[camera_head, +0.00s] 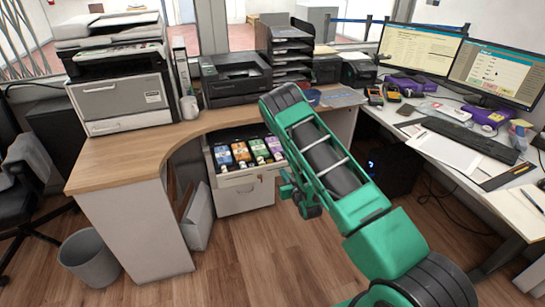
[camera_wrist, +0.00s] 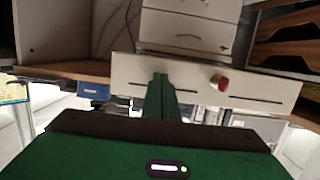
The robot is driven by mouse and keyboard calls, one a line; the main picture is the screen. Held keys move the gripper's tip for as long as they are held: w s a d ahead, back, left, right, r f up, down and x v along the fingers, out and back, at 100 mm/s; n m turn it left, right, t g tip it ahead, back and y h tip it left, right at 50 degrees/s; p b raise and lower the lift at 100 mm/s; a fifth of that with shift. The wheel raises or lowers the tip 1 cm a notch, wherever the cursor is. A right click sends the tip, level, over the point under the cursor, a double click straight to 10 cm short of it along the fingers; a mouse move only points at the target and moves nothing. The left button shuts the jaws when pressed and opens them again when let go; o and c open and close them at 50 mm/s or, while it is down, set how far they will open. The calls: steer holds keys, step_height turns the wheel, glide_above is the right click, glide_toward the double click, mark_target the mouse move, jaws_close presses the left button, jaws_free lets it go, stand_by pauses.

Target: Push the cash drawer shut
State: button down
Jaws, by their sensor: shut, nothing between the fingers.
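The cash drawer (camera_head: 246,178) stands open under the wooden counter in the head view, with colourful notes in its compartments. Its pale front panel (camera_wrist: 255,92) spans the wrist view, which looks upside down, with a thin slot and a red round piece (camera_wrist: 219,83) on it. My gripper (camera_wrist: 162,85) is shut and empty, its green fingers in front of the panel, left of the red piece. I cannot tell whether the fingertips touch the panel. In the head view my arm hides the drawer's right end and most of the gripper.
A white cabinet (camera_head: 247,197) with drawers stands below the cash drawer. The wooden counter (camera_head: 140,158) curves around at left, with a printer (camera_head: 122,97) on it. A desk (camera_head: 470,165) with monitors is at right. The floor (camera_head: 245,250) in front is clear.

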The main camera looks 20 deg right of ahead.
mark_target(267, 144)
steer(key=r+x, duration=0.2)
steer(key=x, duration=0.9)
steer(key=w+r+x, duration=0.1)
steer(key=r+x, duration=0.1)
steer(key=x, duration=0.9)
steer(key=r+x, duration=0.3)
steer(key=x, duration=0.8)
steer(key=shift+w+f, duration=0.1)
steer(key=shift+w, duration=0.7)
steer(key=shift+w+d+r, duration=0.15)
steer(key=shift+w+r, duration=0.05)
steer(key=shift+r, duration=0.6)
steer(key=shift+f, duration=0.2)
steer(key=shift+s+f, duration=0.2)
steer(key=shift+f, duration=0.35)
steer(key=shift+s+f, duration=0.25)
steer(key=shift+f, duration=0.25)
steer(key=v, duration=0.7)
steer(key=f+v, duration=0.1)
steer(key=v, duration=0.2)
steer(key=shift+s, duration=0.4)
